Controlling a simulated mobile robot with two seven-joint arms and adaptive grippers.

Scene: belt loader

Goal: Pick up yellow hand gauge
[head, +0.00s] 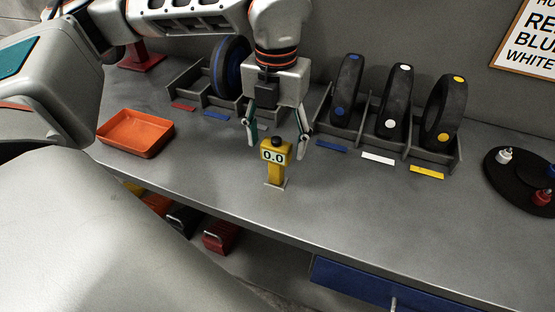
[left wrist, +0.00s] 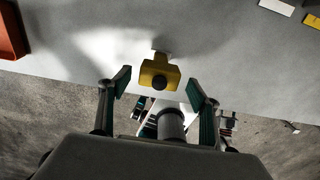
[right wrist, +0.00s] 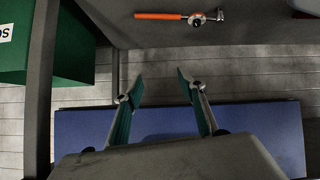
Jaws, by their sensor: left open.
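The yellow hand gauge (head: 275,165) stands upright on the grey bench near its front edge, with a display reading 0.0 and a black knob on top. It also shows in the left wrist view (left wrist: 159,74), just beyond the fingertips. My left gripper (head: 277,145) is open and points down over the gauge, one finger on each side of it in the head view. In the left wrist view the gripper (left wrist: 161,88) is empty, with gaps beside the gauge. My right gripper (right wrist: 160,88) is open and empty, away from the bench top.
An orange tray (head: 135,133) sits at the left. Racks with dark wheels stand behind, with blue, white and yellow labels (head: 427,172). A round black stand (head: 520,180) is at the far right. The bench is clear around the gauge. An orange-handled tool (right wrist: 180,16) lies in the right wrist view.

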